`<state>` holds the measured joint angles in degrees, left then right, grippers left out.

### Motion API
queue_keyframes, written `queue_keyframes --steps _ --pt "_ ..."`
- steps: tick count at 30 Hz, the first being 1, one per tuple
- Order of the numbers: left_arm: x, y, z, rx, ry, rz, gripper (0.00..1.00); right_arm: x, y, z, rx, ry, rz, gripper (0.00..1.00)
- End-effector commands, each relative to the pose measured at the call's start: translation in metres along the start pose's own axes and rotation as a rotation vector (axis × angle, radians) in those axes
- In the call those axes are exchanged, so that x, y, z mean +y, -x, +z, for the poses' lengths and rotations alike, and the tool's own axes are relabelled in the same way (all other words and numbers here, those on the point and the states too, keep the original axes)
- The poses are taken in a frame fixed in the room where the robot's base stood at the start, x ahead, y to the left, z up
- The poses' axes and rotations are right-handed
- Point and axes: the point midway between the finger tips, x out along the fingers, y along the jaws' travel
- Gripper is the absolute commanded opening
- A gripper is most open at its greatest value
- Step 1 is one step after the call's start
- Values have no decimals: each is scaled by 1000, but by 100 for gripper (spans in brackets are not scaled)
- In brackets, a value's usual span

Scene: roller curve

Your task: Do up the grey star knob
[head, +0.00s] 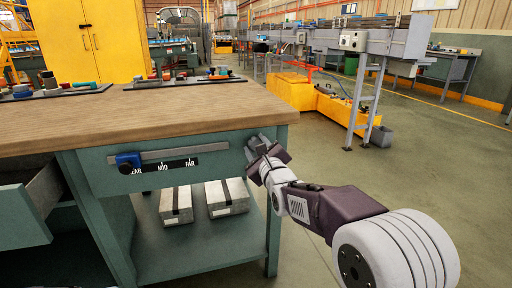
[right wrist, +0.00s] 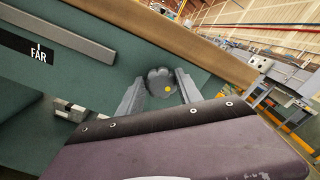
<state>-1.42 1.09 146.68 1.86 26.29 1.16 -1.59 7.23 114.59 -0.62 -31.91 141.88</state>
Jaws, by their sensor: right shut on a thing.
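In the head view my right gripper (head: 262,150) is at the bench's right front corner and largely hides the knob. My left gripper is in neither view.
A blue slider knob (head: 128,161) sits on a rail above a NEAR, MID, FAR label (head: 172,166). The wooden worktop (head: 150,120) overhangs the panel. An open drawer (head: 30,210) juts out at left. Two pale blocks (head: 228,197) lie on the lower shelf.

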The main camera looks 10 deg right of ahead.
Motion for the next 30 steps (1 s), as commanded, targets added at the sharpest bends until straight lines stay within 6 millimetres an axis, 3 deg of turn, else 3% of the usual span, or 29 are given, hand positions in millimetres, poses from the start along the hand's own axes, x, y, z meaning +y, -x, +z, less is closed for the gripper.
queue_keyframes --steps 20,21,23,30 --pt "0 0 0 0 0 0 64 4 0 -5 12 -63 10 1" --pt "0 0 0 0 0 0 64 4 0 -5 12 -63 11 44" --pt "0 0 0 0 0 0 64 4 0 -4 11 -63 10 61" --pt "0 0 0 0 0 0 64 2 0 -2 5 -62 5 64"
